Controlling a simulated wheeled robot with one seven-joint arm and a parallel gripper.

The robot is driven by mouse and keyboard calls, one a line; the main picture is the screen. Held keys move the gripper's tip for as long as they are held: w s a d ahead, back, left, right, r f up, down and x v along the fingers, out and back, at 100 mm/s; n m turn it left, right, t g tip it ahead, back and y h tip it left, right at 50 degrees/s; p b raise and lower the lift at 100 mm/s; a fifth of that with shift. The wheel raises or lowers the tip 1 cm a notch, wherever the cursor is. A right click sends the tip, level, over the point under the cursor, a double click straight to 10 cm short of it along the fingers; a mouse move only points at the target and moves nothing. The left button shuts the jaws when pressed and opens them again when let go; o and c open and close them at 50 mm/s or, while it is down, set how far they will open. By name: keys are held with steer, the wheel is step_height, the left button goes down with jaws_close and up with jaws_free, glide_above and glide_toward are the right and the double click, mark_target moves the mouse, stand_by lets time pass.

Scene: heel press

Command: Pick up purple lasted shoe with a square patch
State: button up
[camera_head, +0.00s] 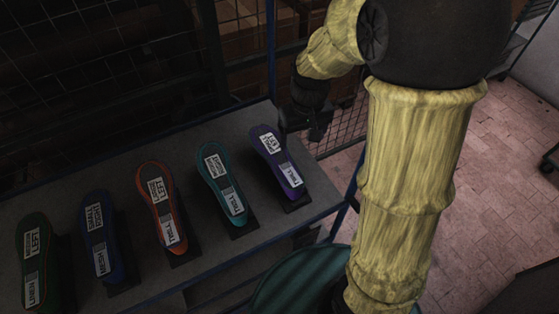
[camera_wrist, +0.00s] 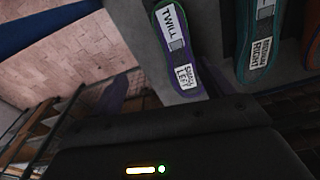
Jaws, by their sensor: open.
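The purple lasted shoe (camera_head: 267,143) stands at the right end of a row on the shelf, sole up. Its sole carries a white label reading TWILL, another that seems to read SMALL LEFT, and a small grey square patch between them. My gripper (camera_head: 303,128) is open and empty, just right of and behind the purple shoe's far end. I see no contact; the dark fingers are hard to make out.
A teal shoe (camera_head: 222,184) stands left of the purple one, then an orange-red shoe (camera_head: 160,205), a blue shoe (camera_head: 101,235) and a green shoe (camera_head: 34,252) with red trim. All share the grey shelf (camera_head: 310,168). Wire mesh (camera_head: 345,125) rises behind. Brick floor lies right.

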steer(key=n+g, duration=0.1)
steer(key=n, duration=0.1)
glide_above(281, 158)
steer(key=shift+r, duration=0.15)
step_height(281, 158, down, 12)
steer(key=p, duration=0.3)
steer(key=shift+p, duration=0.3)
